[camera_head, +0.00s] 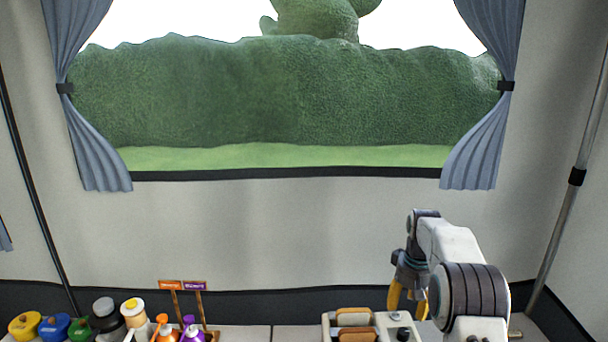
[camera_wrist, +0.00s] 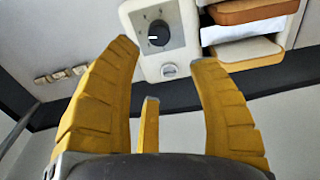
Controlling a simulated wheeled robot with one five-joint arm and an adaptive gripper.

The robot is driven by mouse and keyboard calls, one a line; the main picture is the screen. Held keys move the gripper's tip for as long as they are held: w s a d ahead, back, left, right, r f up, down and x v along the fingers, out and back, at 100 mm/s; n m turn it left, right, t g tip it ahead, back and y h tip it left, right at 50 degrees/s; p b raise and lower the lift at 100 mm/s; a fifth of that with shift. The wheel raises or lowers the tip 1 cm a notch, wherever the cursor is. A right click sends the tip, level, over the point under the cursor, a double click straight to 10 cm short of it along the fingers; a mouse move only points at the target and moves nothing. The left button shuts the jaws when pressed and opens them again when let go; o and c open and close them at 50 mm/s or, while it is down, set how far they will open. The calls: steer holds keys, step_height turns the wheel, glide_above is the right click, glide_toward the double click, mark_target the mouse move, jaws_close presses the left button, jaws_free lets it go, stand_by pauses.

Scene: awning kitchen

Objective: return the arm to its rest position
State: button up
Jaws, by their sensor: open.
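My gripper (camera_head: 408,303) hangs at the end of my white arm at the lower right of the head view, its yellow fingers pointing down. Beyond the fingertips is a white toaster (camera_wrist: 160,15) with a dark knob and a small round button. The toaster also shows in the head view (camera_head: 330,330), just left of my gripper. I cannot tell the exact gap between fingers and toaster.
Brown bread slices (camera_head: 355,317) sit in the toaster. Several bottles and jars (camera_head: 105,315) stand at the lower left, beside two small signs (camera_head: 182,285). The counter (camera_head: 280,333) between them and the toaster is clear. A curtained window and tent wall (camera_head: 260,230) are behind.

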steer(key=shift+m+g, duration=0.5)
steer(key=shift+g, duration=0.1)
steer(key=s+f, duration=0.4)
steer(key=f, duration=0.1)
steer(key=shift+s+a, duration=0.15)
steer(key=shift+a, duration=0.25)
steer(key=s+a+r, duration=0.2)
steer(key=s+r, duration=0.1)
steer(key=s, duration=0.7)
steer(key=s+a+r, duration=0.3)
steer(key=s, duration=0.7)
steer(key=s+a+r, duration=0.2)
steer(key=s+r, duration=0.1)
steer(key=s, duration=0.7)
step_height(320, 180, up, 7)
steer(key=s+a+t, duration=0.1)
steer(key=s+t, duration=0.1)
steer(key=t, duration=0.2)
steer(key=shift+a+f+n+t, duration=0.2)
steer(key=shift+a+n+t, duration=0.2)
